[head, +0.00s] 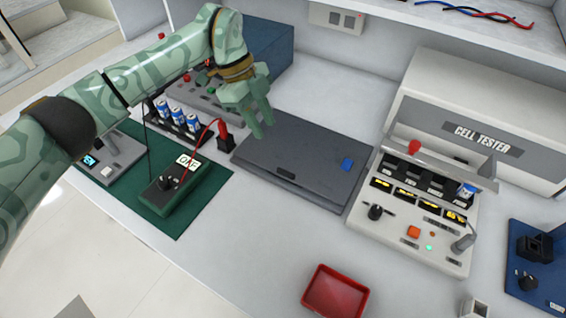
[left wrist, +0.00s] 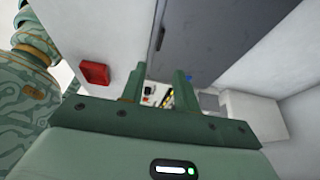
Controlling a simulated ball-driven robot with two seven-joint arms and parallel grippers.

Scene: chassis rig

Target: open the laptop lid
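The laptop (head: 300,165) is a dark grey slab lying flat and shut on the white bench in the head view. A small blue piece (head: 347,164) sits on its lid near the right end, and a dark notch (head: 286,175) shows at its near edge. My left gripper (head: 262,122) hangs near the laptop's far left corner; I cannot tell whether it touches. In the left wrist view its two fingers (left wrist: 158,88) stand apart with nothing held between them, and a dark grey surface, probably the laptop (left wrist: 205,40), lies beyond. My right gripper is in neither view.
The cell tester (head: 445,195) stands close to the laptop's right. A green meter (head: 185,185) with a red lead and a rack of blue cells (head: 175,118) are on the left. A red tray (head: 335,292) lies in front, with bare bench between it and the laptop.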

